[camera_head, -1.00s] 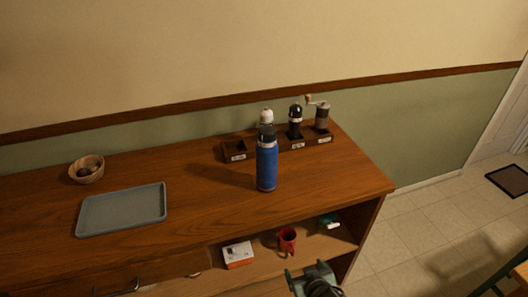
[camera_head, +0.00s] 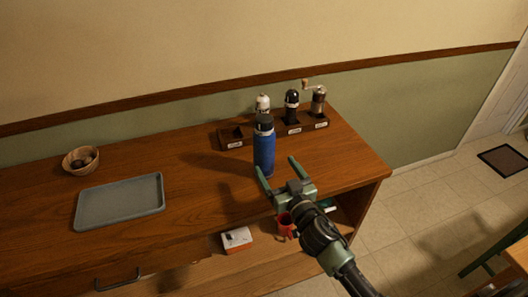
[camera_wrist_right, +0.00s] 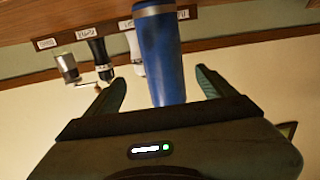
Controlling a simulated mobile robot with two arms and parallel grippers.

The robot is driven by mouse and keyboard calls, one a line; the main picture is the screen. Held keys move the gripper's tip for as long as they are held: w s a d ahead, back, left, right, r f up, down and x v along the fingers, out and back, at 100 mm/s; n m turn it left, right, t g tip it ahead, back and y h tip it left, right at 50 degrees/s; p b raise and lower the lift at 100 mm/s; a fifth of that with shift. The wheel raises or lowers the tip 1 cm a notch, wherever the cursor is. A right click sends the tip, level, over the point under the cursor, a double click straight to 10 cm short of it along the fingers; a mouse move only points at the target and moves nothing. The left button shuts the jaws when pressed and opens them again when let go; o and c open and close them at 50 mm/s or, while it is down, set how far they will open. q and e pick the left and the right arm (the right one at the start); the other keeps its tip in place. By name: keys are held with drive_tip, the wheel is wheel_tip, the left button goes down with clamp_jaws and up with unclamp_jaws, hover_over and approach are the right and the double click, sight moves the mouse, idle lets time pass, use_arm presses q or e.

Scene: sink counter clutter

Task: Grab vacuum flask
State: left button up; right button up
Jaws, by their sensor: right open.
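The vacuum flask (camera_head: 264,150) is blue with a dark cap and stands upright on the wooden counter. My right gripper (camera_head: 278,167) is open in front of the flask, with its green fingers pointing towards it. In the right wrist view the flask (camera_wrist_right: 160,55) shows between and beyond the two open fingers (camera_wrist_right: 160,88), and neither finger clearly touches it. Its cap is out of that view. My left gripper is not in view.
Behind the flask, a labelled wooden rack (camera_head: 232,138) holds a white-topped grinder, a dark grinder (camera_head: 291,105) and a crank mill (camera_head: 318,101). A grey tray (camera_head: 120,201) and a bowl (camera_head: 80,160) are at left. A red mug (camera_head: 284,222) and a box (camera_head: 237,240) sit on the shelf below.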

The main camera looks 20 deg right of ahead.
sight(264, 150)
drive_tip(key=shift+w+a+r+y, duration=0.1)
drive_tip(key=shift+w+a+y, duration=0.2)
drive_tip(key=shift+w+a, duration=0.1)
drive_tip(key=shift+w, duration=0.35)
drive_tip(key=w, duration=0.4)
drive_tip(key=w+p, duration=0.1)
drive_tip(key=w, duration=0.2)
drive_tip(key=shift+a, duration=0.25)
drive_tip(key=shift+r, duration=0.1)
clamp_jaws()
